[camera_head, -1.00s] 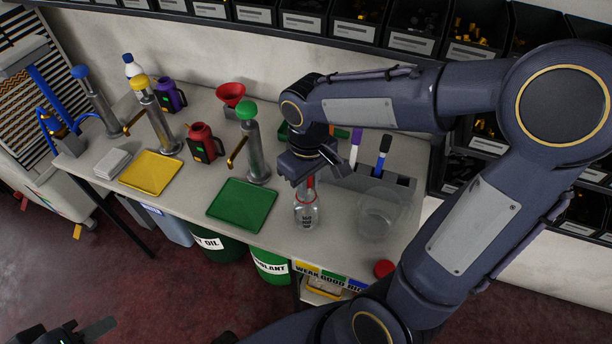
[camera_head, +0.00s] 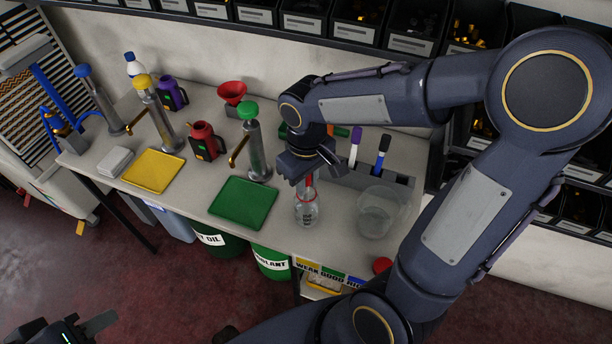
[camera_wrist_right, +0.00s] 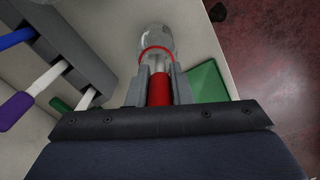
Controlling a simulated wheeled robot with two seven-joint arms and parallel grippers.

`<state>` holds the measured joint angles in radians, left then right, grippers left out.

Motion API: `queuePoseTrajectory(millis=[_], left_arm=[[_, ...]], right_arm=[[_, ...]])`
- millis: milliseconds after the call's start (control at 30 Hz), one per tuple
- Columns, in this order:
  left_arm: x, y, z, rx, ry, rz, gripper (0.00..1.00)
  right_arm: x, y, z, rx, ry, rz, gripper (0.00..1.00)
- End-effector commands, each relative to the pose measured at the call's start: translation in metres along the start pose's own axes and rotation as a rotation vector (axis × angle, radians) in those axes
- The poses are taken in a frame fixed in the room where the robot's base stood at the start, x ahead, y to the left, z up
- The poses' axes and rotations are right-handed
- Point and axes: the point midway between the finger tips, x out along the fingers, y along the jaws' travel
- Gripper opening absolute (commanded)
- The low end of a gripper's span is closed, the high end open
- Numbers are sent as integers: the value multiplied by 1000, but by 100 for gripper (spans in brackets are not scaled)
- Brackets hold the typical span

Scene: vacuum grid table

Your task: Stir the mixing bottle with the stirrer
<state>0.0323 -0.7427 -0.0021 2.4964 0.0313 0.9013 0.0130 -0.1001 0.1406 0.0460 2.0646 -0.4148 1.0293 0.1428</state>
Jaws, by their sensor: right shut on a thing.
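The clear mixing bottle (camera_head: 306,212) with a red ring at its neck stands upright near the table's front edge, right of the green tray. It also shows in the right wrist view (camera_wrist_right: 156,40). My right gripper (camera_head: 306,177) is directly above the bottle, shut on the red-handled stirrer (camera_wrist_right: 159,90). The stirrer's pale shaft runs toward the bottle's mouth; its lower end is hard to make out through the glass. My left gripper (camera_head: 88,331) is at the lower left corner, away from the table and partly cut off.
A grey holder (camera_head: 400,193) with purple-, blue- and green-ended sticks stands behind the bottle. A clear beaker (camera_head: 377,212) and a red cap (camera_head: 382,265) are to the right. The green tray (camera_head: 243,203) and a green-topped pump (camera_head: 256,150) are left.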

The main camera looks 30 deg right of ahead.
Motion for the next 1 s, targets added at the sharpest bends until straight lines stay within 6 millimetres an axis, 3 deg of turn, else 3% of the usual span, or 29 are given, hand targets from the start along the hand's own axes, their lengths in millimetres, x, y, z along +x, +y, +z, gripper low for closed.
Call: queuePoseTrajectory(millis=[567, 1000], left_arm=[[-3, 1, -1, 0, 0, 0, 36], [-27, 12, -14, 0, 0, 0, 36]], right_arm=[[-2, 5, -3, 1, 0, 0, 0], [-36, 5, -3, 0, 0, 0, 0]])
